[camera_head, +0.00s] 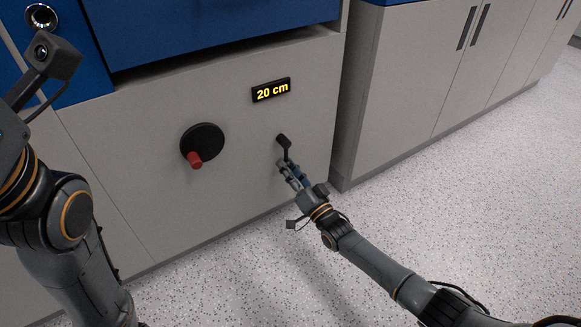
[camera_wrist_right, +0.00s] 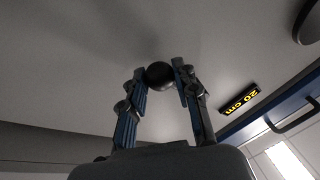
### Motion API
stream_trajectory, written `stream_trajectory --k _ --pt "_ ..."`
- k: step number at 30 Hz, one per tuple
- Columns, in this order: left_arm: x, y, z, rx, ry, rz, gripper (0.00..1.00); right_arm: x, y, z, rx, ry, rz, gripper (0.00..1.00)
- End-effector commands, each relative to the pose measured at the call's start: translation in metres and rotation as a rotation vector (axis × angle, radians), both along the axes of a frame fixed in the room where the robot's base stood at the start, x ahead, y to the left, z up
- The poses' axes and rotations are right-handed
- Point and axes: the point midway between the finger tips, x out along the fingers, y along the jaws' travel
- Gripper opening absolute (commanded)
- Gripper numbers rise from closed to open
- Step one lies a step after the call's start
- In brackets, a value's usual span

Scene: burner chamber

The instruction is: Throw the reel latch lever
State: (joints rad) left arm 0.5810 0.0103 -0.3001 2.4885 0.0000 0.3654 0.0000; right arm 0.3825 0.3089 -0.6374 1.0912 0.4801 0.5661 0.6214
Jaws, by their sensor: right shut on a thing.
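The reel latch lever (camera_head: 284,142) is a small dark lever on the light grey cabinet front, below and right of the round black reel crank. My right gripper (camera_head: 284,169) is at the lever's lower end in the head view. In the right wrist view, a dark round knob (camera_wrist_right: 159,75) sits between the fingertips of my right gripper (camera_wrist_right: 160,78), which is shut on it. The rest of the lever is hidden behind the knob in that view. My left arm comes in at the left of the head view; its gripper fingers are not visible.
The black crank disc (camera_head: 207,139) with a red handle (camera_head: 195,160) sticks out left of the lever. A display (camera_head: 271,90) above reads "20 cm". A blue drawer front (camera_head: 200,30) is overhead. Speckled floor (camera_head: 440,190) lies open to the right.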

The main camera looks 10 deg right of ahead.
Motion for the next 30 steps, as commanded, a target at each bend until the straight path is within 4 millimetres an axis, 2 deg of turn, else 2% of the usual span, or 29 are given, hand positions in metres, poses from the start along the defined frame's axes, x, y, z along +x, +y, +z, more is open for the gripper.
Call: stream_trajectory --k 10,11,14,24,30 --pt "0.000 0.000 0.000 0.001 -0.001 0.000 0.57 0.000 0.001 0.000 0.008 0.003 0.001 0.00" --pt "0.000 0.000 0.000 0.000 -0.002 0.000 0.57 0.000 0.001 0.000 0.008 0.003 0.001 0.34" --pt "-0.001 0.000 0.001 0.001 -0.003 0.000 0.57 0.000 0.001 0.000 0.006 0.003 0.001 0.53" --pt "-0.003 0.000 0.002 0.001 -0.010 0.001 0.57 -0.002 0.000 -0.001 0.004 0.002 0.000 0.53" --pt "-0.002 0.000 0.001 0.001 -0.008 0.001 0.57 -0.027 -0.010 -0.010 0.004 0.004 0.001 0.53"
